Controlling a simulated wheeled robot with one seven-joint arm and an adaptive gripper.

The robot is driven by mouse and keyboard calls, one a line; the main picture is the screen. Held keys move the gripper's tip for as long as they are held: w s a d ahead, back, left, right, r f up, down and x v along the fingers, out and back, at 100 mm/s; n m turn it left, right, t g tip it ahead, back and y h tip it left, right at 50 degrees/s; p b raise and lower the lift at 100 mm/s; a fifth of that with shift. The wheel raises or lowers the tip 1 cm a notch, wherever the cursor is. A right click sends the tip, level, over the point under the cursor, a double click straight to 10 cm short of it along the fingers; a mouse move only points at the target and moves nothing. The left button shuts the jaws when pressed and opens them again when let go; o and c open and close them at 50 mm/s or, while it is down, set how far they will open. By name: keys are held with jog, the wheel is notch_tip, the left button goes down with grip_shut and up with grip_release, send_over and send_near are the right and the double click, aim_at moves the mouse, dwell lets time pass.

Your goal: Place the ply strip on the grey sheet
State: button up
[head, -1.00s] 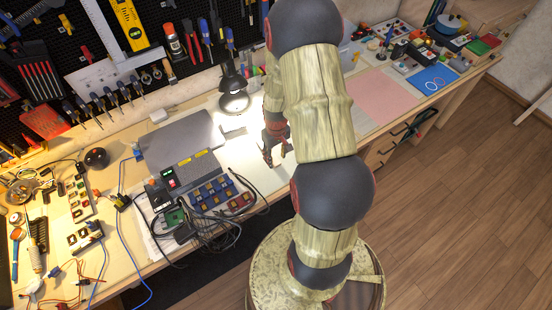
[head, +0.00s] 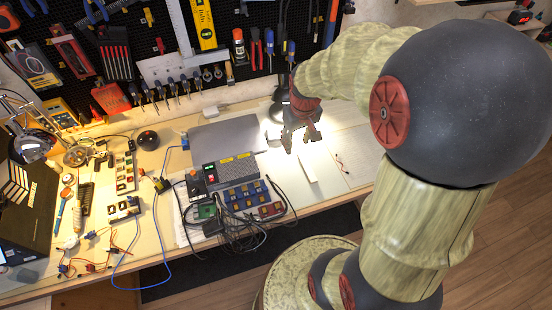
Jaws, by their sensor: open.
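A pale, narrow strip (head: 307,169), which looks like the ply strip, lies on the bench near its front edge under the lamp light. My gripper (head: 301,143) is just behind and above its far end, fingers apart and pointing down, with nothing seen between them. I cannot tell the exact height gap. A flat grey sheet (head: 226,136) lies on the bench left of my gripper, with its top bare. My own arm covers the right part of the view.
A grey device (head: 229,172) and a cluster of blue-and-brown blocks (head: 252,197) with black cables sit left of the strip. Red-tipped wire (head: 340,165) lies to the right on pale paper. A black lamp (head: 279,108) stands behind my gripper. Tools hang on the pegboard.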

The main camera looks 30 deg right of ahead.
jog(key=s+a+r+n+t, duration=0.1)
jog(key=s+a+r+t, duration=0.1)
jog(key=s+a+r, duration=0.4)
jog(key=s+a+r+t, duration=0.2)
jog(key=s+a+r, duration=0.3)
jog(key=a+r, duration=0.5)
jog(key=shift+s+a+r+n+y, duration=0.35)
jog(key=shift+r+n+y, duration=0.05)
jog(key=shift+r, duration=0.05)
jog(key=shift+f, duration=0.1)
jog(key=shift+f+b, duration=0.3)
jog(key=shift+b, duration=0.05)
